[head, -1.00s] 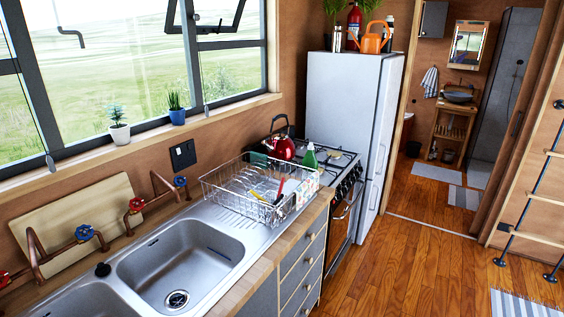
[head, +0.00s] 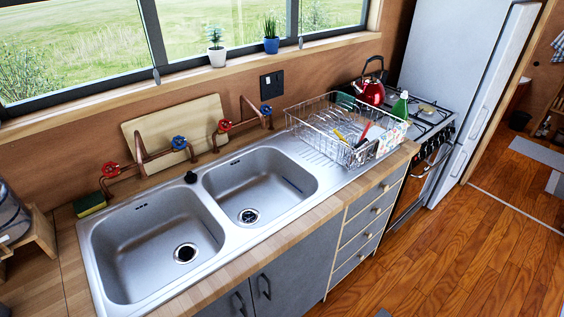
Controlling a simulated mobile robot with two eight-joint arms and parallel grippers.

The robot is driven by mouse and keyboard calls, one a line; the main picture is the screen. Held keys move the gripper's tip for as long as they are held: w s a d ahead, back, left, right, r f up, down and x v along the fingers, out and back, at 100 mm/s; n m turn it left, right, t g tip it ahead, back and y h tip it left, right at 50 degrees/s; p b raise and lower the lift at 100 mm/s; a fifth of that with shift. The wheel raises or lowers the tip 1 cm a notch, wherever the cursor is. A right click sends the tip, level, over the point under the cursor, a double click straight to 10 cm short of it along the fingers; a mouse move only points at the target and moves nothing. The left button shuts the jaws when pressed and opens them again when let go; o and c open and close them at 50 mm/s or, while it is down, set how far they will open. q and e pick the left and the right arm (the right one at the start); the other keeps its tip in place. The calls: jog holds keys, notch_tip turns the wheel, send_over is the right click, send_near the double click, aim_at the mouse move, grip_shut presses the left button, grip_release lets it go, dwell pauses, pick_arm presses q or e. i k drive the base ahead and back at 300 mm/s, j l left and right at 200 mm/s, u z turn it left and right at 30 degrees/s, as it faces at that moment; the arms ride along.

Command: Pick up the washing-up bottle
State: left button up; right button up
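A green bottle with a white cap (head: 399,107), which looks like the washing-up bottle, stands upright at the far right end of the counter. It is just behind the right end of the wire dish rack (head: 318,127), beside the stove. The rack and a patterned holder at its corner hide the bottle's lower part. I cannot tell whether the bottle touches the rack. Neither of my grippers is in view.
A double steel sink (head: 157,246) with red and blue taps fills the counter's middle. A sponge (head: 89,204) lies at its left. A red kettle (head: 370,91) sits on the stove (head: 425,112), beside the fridge (head: 463,70).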

aim_at(400, 110)
jog(key=i+l+u, duration=0.1)
jog(key=l, duration=0.25)
jog(key=i+l, duration=0.25)
jog(key=l, duration=0.15)
jog(key=i+l+u, duration=0.15)
jog(key=l, duration=0.2)
jog(key=i+l+u, duration=0.1)
jog(key=l, duration=0.25)
jog(key=i+l, duration=0.2)
jog(key=l, duration=0.2)
jog(key=i+l+u, duration=0.15)
jog(key=l, duration=0.25)
jog(key=l+u, duration=0.1)
jog(key=l, duration=0.3)
jog(key=i+l, duration=0.15)
jog(key=l, duration=0.3)
jog(key=i+u, duration=0.05)
